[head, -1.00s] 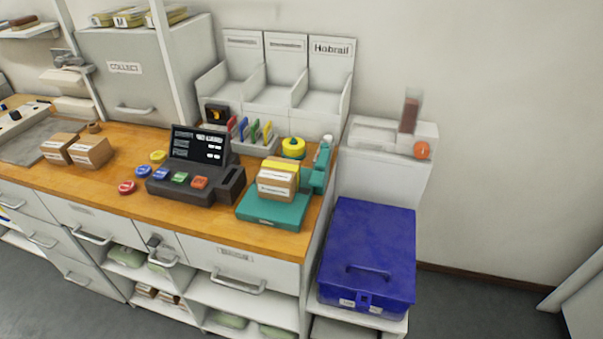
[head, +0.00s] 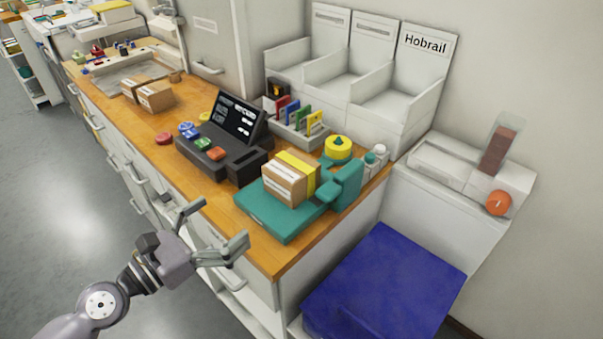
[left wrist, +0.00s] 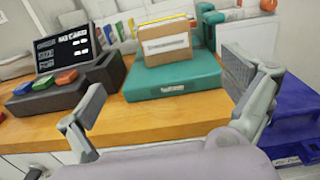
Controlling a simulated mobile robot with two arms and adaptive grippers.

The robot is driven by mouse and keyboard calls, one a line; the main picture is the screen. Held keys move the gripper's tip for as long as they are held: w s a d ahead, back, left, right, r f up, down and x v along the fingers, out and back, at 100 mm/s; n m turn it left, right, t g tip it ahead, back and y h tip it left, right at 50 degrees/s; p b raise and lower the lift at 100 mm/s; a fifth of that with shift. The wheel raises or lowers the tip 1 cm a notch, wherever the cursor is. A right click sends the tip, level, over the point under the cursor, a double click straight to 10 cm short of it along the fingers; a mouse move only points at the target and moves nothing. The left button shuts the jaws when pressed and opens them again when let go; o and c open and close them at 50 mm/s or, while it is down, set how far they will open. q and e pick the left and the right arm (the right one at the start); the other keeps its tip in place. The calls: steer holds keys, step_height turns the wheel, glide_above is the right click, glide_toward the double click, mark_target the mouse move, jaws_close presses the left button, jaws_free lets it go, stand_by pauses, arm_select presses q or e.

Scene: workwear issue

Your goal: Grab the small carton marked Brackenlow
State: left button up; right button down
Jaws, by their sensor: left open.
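A small brown carton (head: 285,182) with a white label and a yellow band sits on a teal scale (head: 262,213) on the wooden counter. It also shows in the left wrist view (left wrist: 167,48), straight ahead. Two more small brown cartons, a nearer one (head: 156,97) and a farther one (head: 130,88), sit farther along the counter. The labels are too small to read, so I cannot tell which says Brackenlow. My left gripper (head: 222,221) is open and empty, in front of the counter edge and apart from the carton on the scale. My right gripper is not in view.
A dark till (head: 222,155) with coloured buttons stands left of the scale. A teal upright device (head: 346,186) and a yellow round item (head: 338,148) stand close to the carton. A blue box (head: 385,280) is at the lower right. Bare counter lies along the front edge.

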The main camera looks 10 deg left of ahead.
mark_target(276, 185)
arm_select(q)
steer(key=shift+w+d+r+p, duration=0.3)
steer(key=shift+w+p, duration=0.2)
steer(key=shift+w, duration=0.1)
steer(key=shift+w+d+r+p, duration=0.15)
steer(key=shift+w+d+p, duration=0.15)
steer(key=shift+w+p, duration=0.25)
steer(key=p+x, duration=0.1)
steer(key=x, duration=0.2)
steer(key=p+x, duration=0.2)
steer(key=x, duration=0.2)
steer(key=shift+w+d+f, duration=0.1)
steer(key=shift+d+f, duration=0.1)
steer(key=shift+f, duration=0.05)
steer(key=shift+w+d+f+p, duration=0.15)
steer(key=shift+w+d+p, duration=0.2)
steer(key=shift+w, duration=0.1)
steer(key=shift+w+d, duration=0.25)
steer(key=x, duration=0.1)
steer(key=p+x, duration=0.1)
steer(key=x, duration=0.1)
steer(key=shift+d, duration=0.4)
steer(key=shift+w+d+f, duration=0.1)
steer(key=shift+w+d, duration=0.15)
steer(key=shift+w, duration=0.2)
steer(key=shift+s, duration=0.1)
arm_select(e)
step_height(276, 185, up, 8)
